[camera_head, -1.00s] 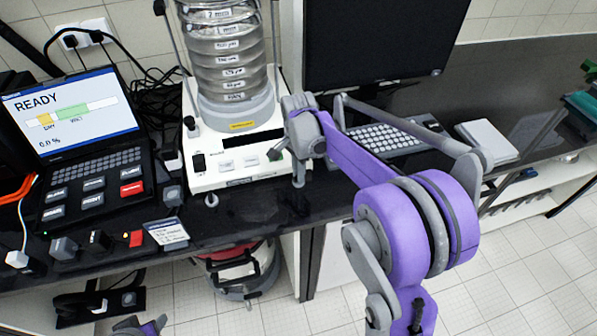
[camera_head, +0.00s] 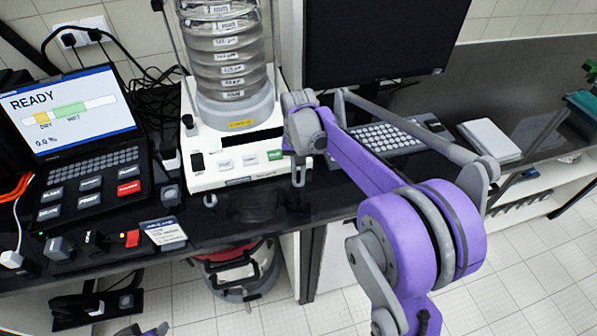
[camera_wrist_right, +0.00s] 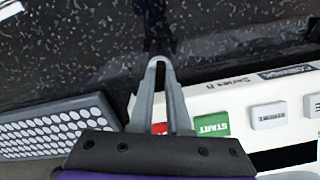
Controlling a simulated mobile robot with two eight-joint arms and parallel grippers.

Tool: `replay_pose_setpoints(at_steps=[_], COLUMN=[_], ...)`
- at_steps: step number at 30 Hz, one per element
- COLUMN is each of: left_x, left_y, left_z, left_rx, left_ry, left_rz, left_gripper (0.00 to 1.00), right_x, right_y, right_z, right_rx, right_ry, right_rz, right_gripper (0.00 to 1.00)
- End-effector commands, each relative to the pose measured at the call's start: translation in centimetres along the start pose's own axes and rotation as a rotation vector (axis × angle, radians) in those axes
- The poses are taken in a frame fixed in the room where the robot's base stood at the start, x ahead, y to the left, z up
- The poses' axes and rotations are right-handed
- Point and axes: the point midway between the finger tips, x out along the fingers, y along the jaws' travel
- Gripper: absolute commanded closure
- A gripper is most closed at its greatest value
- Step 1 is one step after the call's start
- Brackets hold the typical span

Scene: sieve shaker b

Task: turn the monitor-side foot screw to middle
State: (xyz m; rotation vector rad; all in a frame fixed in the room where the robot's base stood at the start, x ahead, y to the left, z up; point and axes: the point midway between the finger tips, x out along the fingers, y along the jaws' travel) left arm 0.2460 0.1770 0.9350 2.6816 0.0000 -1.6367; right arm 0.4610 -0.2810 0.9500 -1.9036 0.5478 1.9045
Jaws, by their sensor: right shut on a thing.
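The sieve shaker's white base (camera_head: 262,171) stands on the black bench, with its clear sieve stack (camera_head: 232,60) on top. My right gripper (camera_head: 298,182) points down at the base's front right corner, on the monitor side. In the right wrist view its two fingers (camera_wrist_right: 159,64) come together at the tips, beside the base's edge. It is shut on the monitor-side foot screw, which the fingertips hide almost wholly. The other front foot screw (camera_head: 210,200) shows under the base's left corner. Only a small part of my left arm (camera_head: 145,330) shows at the bottom edge.
A dark monitor (camera_head: 385,40) and a keyboard (camera_head: 385,137) stand right of the shaker; the keyboard also shows in the right wrist view (camera_wrist_right: 55,128). A READY display (camera_head: 75,110) with a button panel stands left. The bench front before the shaker is clear.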

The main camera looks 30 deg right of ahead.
Motion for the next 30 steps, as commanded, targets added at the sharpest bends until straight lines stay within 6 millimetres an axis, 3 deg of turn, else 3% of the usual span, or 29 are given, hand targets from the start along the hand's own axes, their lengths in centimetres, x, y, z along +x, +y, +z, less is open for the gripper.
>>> replay_pose_setpoints(at_steps=[13, 30], left_x=[0.32, 0.36], left_y=[0.00, 0.00], left_z=[0.32, 0.36], left_rx=[0.000, 0.000], left_ry=[-0.003, -0.003], left_rz=[0.000, 0.000], left_gripper=[0.50, 0.50], right_x=[-0.08, -0.11], right_y=[0.00, 0.01], right_z=[-0.04, -0.07], right_rx=[-0.268, -0.326], right_ry=[0.001, 0.002], right_rz=[0.000, 0.000], right_gripper=[1.00, 1.00])
